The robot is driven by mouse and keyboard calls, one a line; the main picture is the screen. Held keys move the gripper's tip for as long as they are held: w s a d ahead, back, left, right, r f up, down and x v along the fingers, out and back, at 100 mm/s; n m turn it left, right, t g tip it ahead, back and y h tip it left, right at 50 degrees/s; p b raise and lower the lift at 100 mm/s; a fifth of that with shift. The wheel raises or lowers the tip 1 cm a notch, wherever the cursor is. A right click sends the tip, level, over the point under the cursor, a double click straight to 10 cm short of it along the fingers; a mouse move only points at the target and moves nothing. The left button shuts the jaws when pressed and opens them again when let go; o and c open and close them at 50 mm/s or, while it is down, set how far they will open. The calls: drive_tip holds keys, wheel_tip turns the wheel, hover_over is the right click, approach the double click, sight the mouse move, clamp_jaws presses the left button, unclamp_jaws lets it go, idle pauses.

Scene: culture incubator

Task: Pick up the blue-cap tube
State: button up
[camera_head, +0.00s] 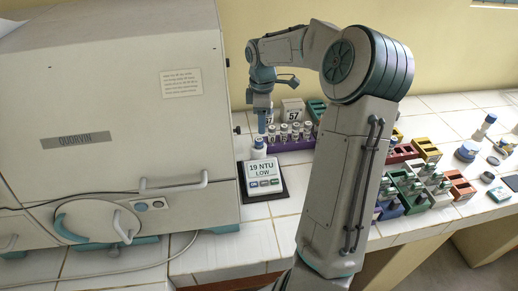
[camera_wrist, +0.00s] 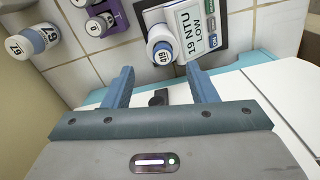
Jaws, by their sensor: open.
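A small tube (camera_wrist: 163,45) with a blue band around its white, numbered top stands on the turbidity meter (camera_wrist: 214,18) in the wrist view. In the head view this tube (camera_head: 258,148) stands at the back of the meter (camera_head: 263,187), which reads 19 NTU LOW. My gripper (camera_head: 262,128) points down just above the tube. In the wrist view my gripper (camera_wrist: 161,72) is open, with its two blue fingers apart and the tube beyond the gap between their tips. Nothing is between the fingers. I cannot tell for sure that this is the blue-cap tube.
A purple rack (camera_head: 290,145) with several capped tubes stands behind the meter. Another blue-banded tube (camera_wrist: 40,38) shows at the wrist view's left. The large incubator (camera_head: 110,110) stands close on the left. Coloured racks (camera_head: 405,185) fill the counter to the right of my arm.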

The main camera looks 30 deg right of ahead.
sight(259, 139)
drive_tip(key=f, duration=0.4)
drive_tip(key=a+f+p, duration=0.1)
drive_tip(key=f, duration=0.2)
drive_tip(key=shift+f, duration=0.1)
clamp_jaws()
